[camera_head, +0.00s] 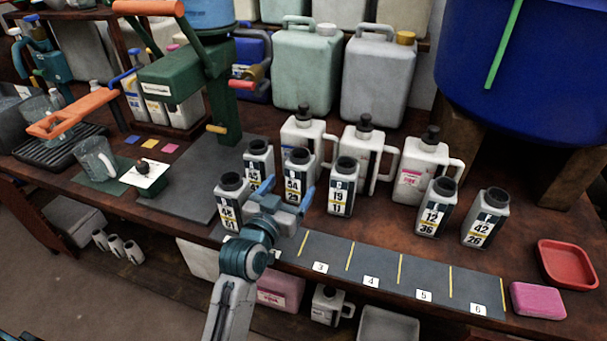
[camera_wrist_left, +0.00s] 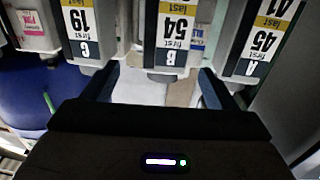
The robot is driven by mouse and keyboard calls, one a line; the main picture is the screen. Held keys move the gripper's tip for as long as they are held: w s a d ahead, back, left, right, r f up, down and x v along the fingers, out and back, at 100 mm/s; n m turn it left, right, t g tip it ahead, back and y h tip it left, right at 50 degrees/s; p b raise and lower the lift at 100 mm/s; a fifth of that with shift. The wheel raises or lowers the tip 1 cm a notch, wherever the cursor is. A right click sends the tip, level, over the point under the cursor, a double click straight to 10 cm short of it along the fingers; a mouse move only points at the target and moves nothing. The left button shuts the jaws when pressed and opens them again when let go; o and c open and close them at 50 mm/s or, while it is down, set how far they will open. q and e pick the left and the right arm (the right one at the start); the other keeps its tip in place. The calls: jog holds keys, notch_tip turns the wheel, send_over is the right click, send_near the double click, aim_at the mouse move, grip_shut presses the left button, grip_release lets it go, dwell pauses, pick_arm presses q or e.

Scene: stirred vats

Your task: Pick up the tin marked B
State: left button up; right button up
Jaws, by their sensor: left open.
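In the head view this tin (camera_head: 297,172) is white and dark with a black cap, upright on the bench. My left gripper (camera_head: 286,194) is open in front of its lower part. In the left wrist view the fingertips (camera_wrist_left: 160,84) are spread to either side of the tin, and I cannot tell whether they touch it. Nothing is held. My right gripper is not in view.
Tin A (camera_head: 258,162) and tin C (camera_head: 342,188) stand close on either side. Another tin (camera_head: 231,200) stands left of my gripper. White jugs (camera_head: 360,150) stand behind. Numbered slots (camera_head: 371,270) along the front edge are bare. A red tray (camera_head: 566,264) lies right.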

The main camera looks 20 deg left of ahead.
aim_at(295, 172)
pick_arm(q)
jog(key=w, duration=0.3)
jog(key=shift+w+d, duration=0.1)
jog(key=shift+w, duration=0.1)
jog(key=w, duration=0.5)
jog(key=shift+r+p, duration=0.15)
jog(key=shift+p, duration=0.2)
jog(key=shift+w, duration=0.2)
jog(key=shift+c, duration=0.9)
jog(key=c, duration=0.9)
jog(key=shift+r, duration=0.15)
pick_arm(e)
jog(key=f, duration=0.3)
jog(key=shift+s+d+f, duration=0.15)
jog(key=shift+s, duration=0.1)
